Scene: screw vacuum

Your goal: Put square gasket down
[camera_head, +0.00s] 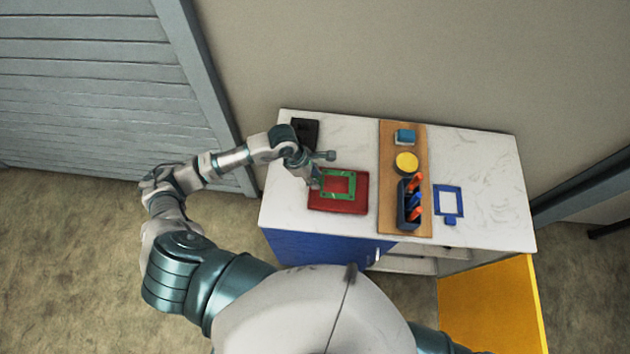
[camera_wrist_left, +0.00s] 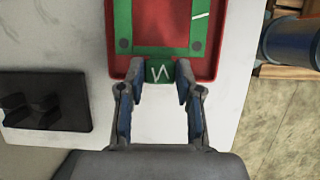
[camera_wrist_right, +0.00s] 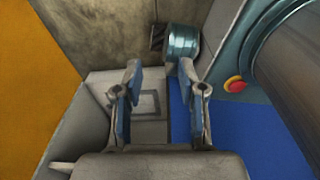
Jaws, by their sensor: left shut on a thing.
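The square gasket (camera_head: 338,197) is a green square frame over the red tray (camera_head: 362,205), near the left front of the counter. In the left wrist view the gasket (camera_wrist_left: 120,22) has a tab marked with a white sign, and my left gripper (camera_wrist_left: 160,72) is shut on that tab. The red tray (camera_wrist_left: 205,65) lies under it; I cannot tell if the gasket touches the tray floor. My left gripper (camera_head: 316,183) comes in from the tray's left. My right gripper (camera_wrist_right: 165,80) is open and empty in the right wrist view, low beside the cabinet.
A wooden board (camera_head: 385,180) holds a teal block (camera_head: 405,136), a yellow round piece (camera_head: 406,162) and a dark holder (camera_head: 407,212) with orange and blue items. A blue square frame (camera_head: 461,201) lies to its right. A black object (camera_head: 306,131) stands back left. The counter's right end is clear.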

